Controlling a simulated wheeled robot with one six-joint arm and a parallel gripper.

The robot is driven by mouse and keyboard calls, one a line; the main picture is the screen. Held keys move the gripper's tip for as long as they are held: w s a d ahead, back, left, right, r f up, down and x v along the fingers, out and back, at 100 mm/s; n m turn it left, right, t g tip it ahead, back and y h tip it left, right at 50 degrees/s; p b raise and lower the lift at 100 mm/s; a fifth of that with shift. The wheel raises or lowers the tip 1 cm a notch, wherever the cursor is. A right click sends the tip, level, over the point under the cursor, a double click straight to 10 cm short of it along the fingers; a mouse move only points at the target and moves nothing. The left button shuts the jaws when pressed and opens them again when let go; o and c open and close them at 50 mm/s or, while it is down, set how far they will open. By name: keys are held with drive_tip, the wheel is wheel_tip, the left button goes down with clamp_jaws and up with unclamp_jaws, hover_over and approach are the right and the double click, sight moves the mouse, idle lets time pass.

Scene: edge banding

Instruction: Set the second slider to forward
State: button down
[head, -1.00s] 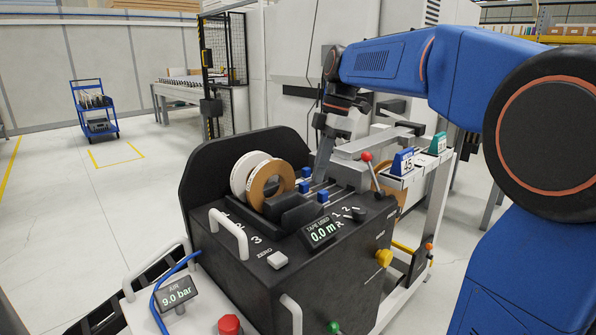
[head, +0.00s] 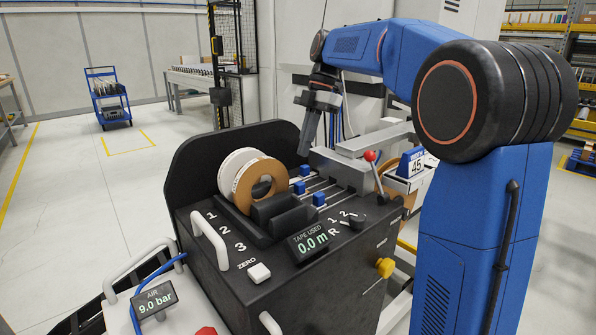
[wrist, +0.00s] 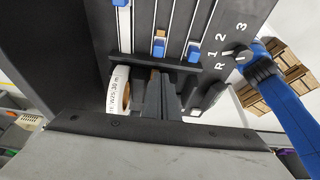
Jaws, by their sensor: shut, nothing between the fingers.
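The machine carries three parallel slider rails with blue knobs. The second slider's blue knob (head: 299,187) is the middle one; it also shows in the wrist view (wrist: 159,48), near the rail's roll-side end. The first slider's knob (head: 306,170) sits farther along its rail from the rolls, at the wrist view's top edge (wrist: 121,3). The third slider's knob (head: 319,198) is near its rail's roll-side end too (wrist: 193,53). My gripper (head: 305,150) is shut and empty, pointing down behind the knobs, apparently apart from them. Its fingers show in the wrist view (wrist: 162,98).
White and brown tape rolls (head: 258,178) stand left of the sliders, before a black back panel (head: 190,155). A rotary dial (head: 357,222), a red-knobbed lever (head: 370,156) and a tape display (head: 308,242) are close by. A white handle (head: 211,237) rises at the left.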

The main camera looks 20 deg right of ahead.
drive_tip(key=x, duration=0.9)
drive_tip(key=shift+a+f, duration=0.1)
drive_tip(key=shift+f, duration=0.3)
drive_tip(key=w+d, duration=0.1)
drive_tip(key=d, duration=0.2)
drive_tip(key=w+d, duration=0.1)
drive_tip(key=d, duration=0.1)
drive_tip(key=w+d, duration=0.1)
drive_tip(key=d, duration=0.2)
drive_tip(key=shift+w+d, duration=0.3)
drive_tip(key=shift+d, duration=0.1)
drive_tip(key=shift+r, duration=0.1)
